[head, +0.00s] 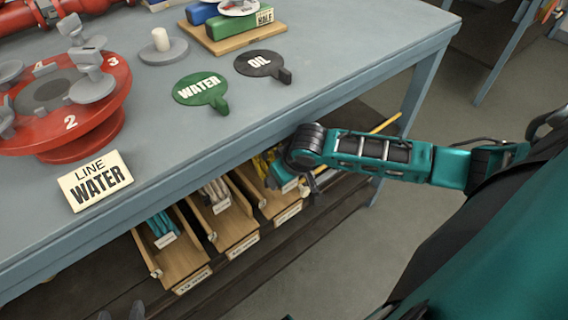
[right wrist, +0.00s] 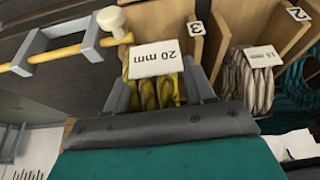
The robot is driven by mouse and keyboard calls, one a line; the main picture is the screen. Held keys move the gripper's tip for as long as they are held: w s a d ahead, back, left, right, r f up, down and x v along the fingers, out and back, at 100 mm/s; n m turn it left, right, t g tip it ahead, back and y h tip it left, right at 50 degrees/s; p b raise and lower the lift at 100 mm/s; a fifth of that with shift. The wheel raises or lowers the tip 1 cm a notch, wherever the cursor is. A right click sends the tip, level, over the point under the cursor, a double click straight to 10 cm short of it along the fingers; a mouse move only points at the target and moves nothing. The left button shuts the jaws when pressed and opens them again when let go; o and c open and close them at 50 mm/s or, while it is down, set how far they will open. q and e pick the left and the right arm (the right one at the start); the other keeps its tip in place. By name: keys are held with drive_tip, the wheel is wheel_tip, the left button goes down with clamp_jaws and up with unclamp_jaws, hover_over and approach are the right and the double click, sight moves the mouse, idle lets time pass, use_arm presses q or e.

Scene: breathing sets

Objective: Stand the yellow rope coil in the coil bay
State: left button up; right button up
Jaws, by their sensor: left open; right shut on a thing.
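The yellow rope coil (right wrist: 155,96) is between the fingers of my right gripper (right wrist: 158,84) in the right wrist view, with a white "20 mm" tag (right wrist: 156,59) on it. In the head view the yellow coil (head: 261,164) shows partly behind my right gripper, at the right-hand wooden bay (head: 272,204) under the table. I cannot tell whether the coil touches the bay floor. My left gripper (head: 123,313) shows only as dark fingertips at the bottom edge of the head view, open, away from the bays.
The middle bay holds a pale coil (head: 215,192), also in the wrist view (right wrist: 247,80). The left bay holds a teal coil (head: 161,226). A yellow rod (right wrist: 70,53) in grey brackets is beside the yellow coil. The tabletop (head: 190,130) overhangs the bays.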

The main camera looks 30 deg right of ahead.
drive_tip(key=shift+f, duration=0.55)
drive_tip(key=o, duration=1.3)
drive_tip(key=shift+r, duration=0.3)
drive_tip(key=p+v, duration=0.1)
drive_tip(key=v, duration=0.4)
drive_tip(key=shift+w+r+p, duration=0.1)
drive_tip(key=shift+r+p, duration=0.1)
drive_tip(key=shift+p, duration=0.2)
drive_tip(key=s+p, duration=0.1)
drive_tip(key=s, duration=1.1)
use_arm(q)
drive_tip(key=shift+s+a+r+y, duration=0.3)
drive_tip(key=shift+s+a+r, duration=0.15)
drive_tip(key=shift+a+r, duration=0.15)
use_arm(e)
drive_tip(key=shift+w+a+f+n+t+y, duration=0.3)
drive_tip(key=shift+w+a+f+t, duration=0.2)
drive_tip(key=shift+a+t, duration=0.75)
drive_tip(key=shift+w+a+f+n+t+y, duration=0.3)
drive_tip(key=shift+a+f+t, duration=0.4)
drive_tip(key=shift+a, duration=0.95)
drive_tip(key=shift+w+a+f+n+t+y, duration=0.2)
drive_tip(key=shift+w+a+f+t+y, duration=0.25)
drive_tip(key=shift+a+t, duration=0.9)
